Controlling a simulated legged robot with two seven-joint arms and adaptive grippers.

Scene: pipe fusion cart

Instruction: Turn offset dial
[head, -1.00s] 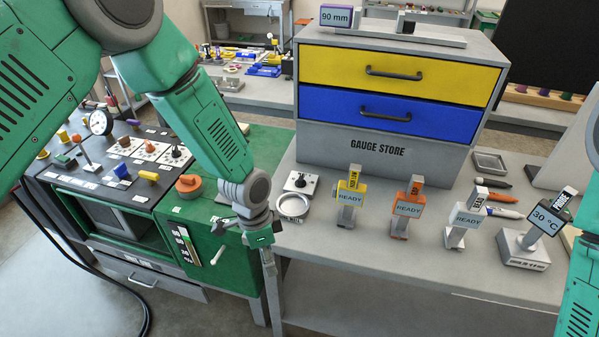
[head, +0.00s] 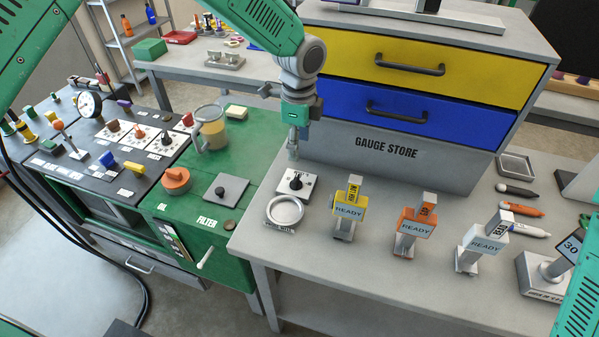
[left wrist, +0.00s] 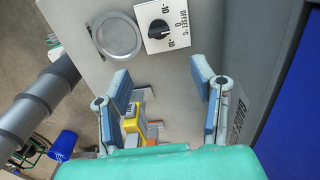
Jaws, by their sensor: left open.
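The offset dial (head: 297,181) is a black knob on a small white plate on the grey bench, just in front of the gauge store. In the left wrist view the dial (left wrist: 158,29) shows its "OFFSET °C" label and -10, 0 and 10 marks. My left gripper (head: 293,152) points down above the dial, apart from it. In the left wrist view its two blue-padded fingers (left wrist: 162,78) are spread with nothing between them. My right gripper is out of view; only part of my right arm shows at the right edge.
A round metal ring dish (head: 285,211) sits directly in front of the dial. Yellow (head: 348,209), orange (head: 414,225) and white (head: 484,243) READY gauges stand to the right. The gauge store (head: 385,150) rises behind. A green cabinet (head: 240,160) with a jug (head: 211,128) is left.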

